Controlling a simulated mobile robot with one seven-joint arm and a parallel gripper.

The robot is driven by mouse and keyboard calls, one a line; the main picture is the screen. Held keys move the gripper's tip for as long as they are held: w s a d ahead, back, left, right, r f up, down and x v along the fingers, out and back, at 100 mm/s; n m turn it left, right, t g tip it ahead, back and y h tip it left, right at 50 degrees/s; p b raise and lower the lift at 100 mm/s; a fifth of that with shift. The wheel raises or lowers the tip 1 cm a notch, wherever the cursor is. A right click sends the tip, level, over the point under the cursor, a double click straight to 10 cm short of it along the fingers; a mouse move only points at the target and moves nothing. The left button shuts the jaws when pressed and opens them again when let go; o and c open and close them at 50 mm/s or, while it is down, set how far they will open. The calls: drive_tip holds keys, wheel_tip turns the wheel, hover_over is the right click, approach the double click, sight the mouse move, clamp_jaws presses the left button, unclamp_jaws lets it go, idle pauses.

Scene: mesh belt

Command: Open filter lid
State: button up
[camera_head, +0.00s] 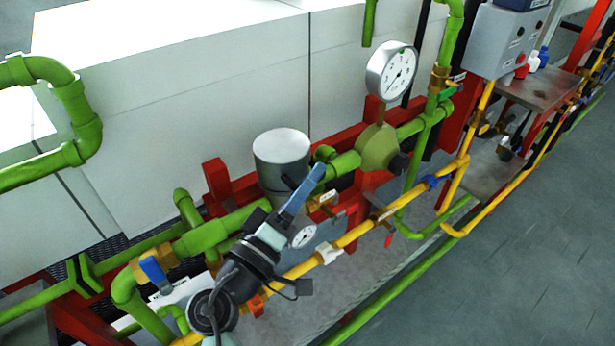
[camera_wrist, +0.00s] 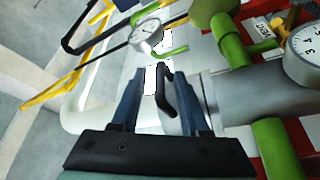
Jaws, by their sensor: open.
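The filter is a grey upright cylinder (camera_head: 284,172) on the green pipe, and its round pale lid (camera_head: 281,144) sits flat on top in the head view. In the wrist view the filter body (camera_wrist: 245,95) lies sideways on the right, with the pale lid (camera_wrist: 100,115) to its left. A black handle (camera_wrist: 163,90) shows between my fingers. My gripper (camera_wrist: 160,76) is open, with a blue finger on either side of the handle; contact cannot be told. In the head view my gripper (camera_head: 318,172) is in front of the filter and partly hides its lower body.
A large dial gauge (camera_head: 391,72) stands on the green pipe right of the filter. A smaller gauge (camera_head: 303,236) shows below my gripper. A yellow pipe (camera_head: 362,229) runs close in front. White boxes (camera_head: 200,90) stand behind. Grey floor (camera_head: 500,250) is clear at the right.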

clamp_jaws()
drive_tip(key=shift+d+r, duration=0.1)
drive_tip(key=shift+r, duration=0.05)
idle(1.4)
